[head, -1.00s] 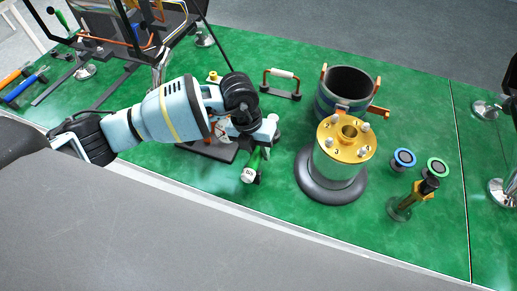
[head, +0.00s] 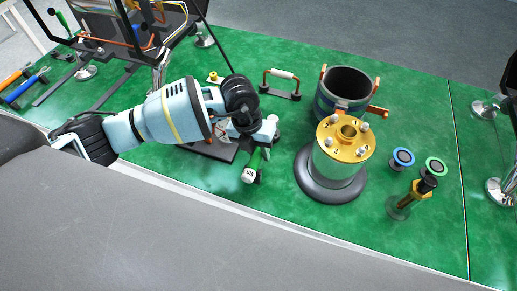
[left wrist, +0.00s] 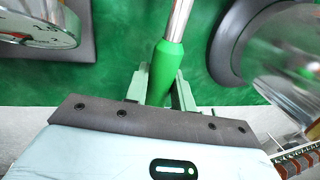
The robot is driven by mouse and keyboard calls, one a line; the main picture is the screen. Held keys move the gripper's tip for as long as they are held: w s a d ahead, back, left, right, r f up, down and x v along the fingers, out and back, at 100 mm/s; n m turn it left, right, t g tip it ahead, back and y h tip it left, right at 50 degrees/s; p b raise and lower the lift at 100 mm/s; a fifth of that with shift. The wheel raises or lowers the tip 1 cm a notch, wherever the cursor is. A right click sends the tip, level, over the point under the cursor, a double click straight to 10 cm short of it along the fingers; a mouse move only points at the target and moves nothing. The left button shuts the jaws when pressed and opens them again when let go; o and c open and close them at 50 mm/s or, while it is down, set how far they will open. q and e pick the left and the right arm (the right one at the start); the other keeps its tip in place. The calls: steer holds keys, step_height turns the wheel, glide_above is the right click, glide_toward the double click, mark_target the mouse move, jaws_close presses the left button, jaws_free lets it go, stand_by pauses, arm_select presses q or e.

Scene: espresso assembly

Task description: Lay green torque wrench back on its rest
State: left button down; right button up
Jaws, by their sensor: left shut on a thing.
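I cannot make out the wrench's rest, and cannot tell whether the wrench touches anything below. My right gripper is not in view.
A gold-topped boiler (head: 345,140) on a dark round base stands right of the wrench. A dark plate (head: 222,152) lies to its left, under my arm. A gauge (left wrist: 40,28) shows in the left wrist view. Green mat is clear in front of the boiler.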

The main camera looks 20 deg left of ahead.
arm_select(q)
steer(key=shift+f, duration=0.1)
stand_by(0.5)
steer(key=shift+f, duration=0.3)
steer(key=c, duration=1.1)
jaws_free()
steer(key=v, duration=0.8)
steer(key=shift+d+f, duration=0.1)
